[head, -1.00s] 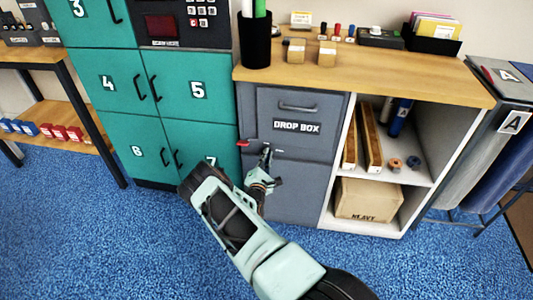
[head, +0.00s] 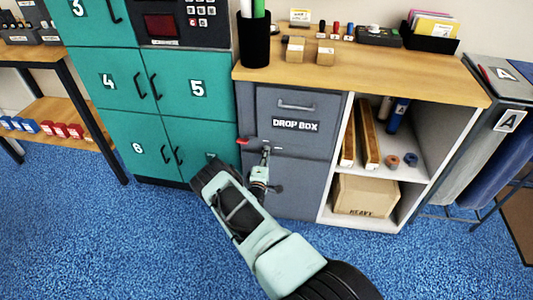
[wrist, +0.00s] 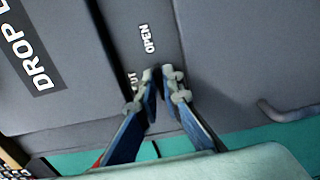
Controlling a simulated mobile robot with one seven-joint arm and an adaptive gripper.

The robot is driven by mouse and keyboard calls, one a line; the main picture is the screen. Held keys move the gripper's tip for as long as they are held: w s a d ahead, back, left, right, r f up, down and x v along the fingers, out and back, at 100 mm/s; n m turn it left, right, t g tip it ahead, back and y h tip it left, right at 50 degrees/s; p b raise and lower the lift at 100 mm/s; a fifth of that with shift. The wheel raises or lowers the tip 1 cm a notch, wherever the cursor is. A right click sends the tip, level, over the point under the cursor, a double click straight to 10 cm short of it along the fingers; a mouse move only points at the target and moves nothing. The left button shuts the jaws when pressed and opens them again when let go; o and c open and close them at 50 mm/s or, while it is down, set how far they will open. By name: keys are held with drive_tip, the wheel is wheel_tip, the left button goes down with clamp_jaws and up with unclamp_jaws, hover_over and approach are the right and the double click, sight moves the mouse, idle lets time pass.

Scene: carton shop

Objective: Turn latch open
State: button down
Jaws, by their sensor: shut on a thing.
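The grey drop box (head: 303,104) stands in the middle of the head view, with its label on the upper front. My gripper (head: 266,150) is at its front, just below and left of the label, near the seam above the lower door (head: 295,185). In the wrist view the two fingertips (wrist: 160,74) are close together, shut on the small dark latch (wrist: 157,73), which they mostly hide. The word OPEN (wrist: 146,39) shows just above the fingertips. A second word, partly covered by the left finger, ends in UT (wrist: 132,80).
A red piece (head: 242,141) sticks out at the box's left edge. Teal lockers (head: 200,139) stand close on the left. A shelf unit (head: 415,190) with a carton (head: 365,196) is on the right. A grey handle (wrist: 290,111) lies right of my fingers. Blue floor is free in front.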

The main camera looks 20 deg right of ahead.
drive_tip(key=shift+a, duration=0.1)
idle(0.3)
drive_tip(key=c, duration=2.1)
unclamp_jaws()
drive_tip(key=v, duration=1.2)
drive_tip(key=shift+r, duration=0.1)
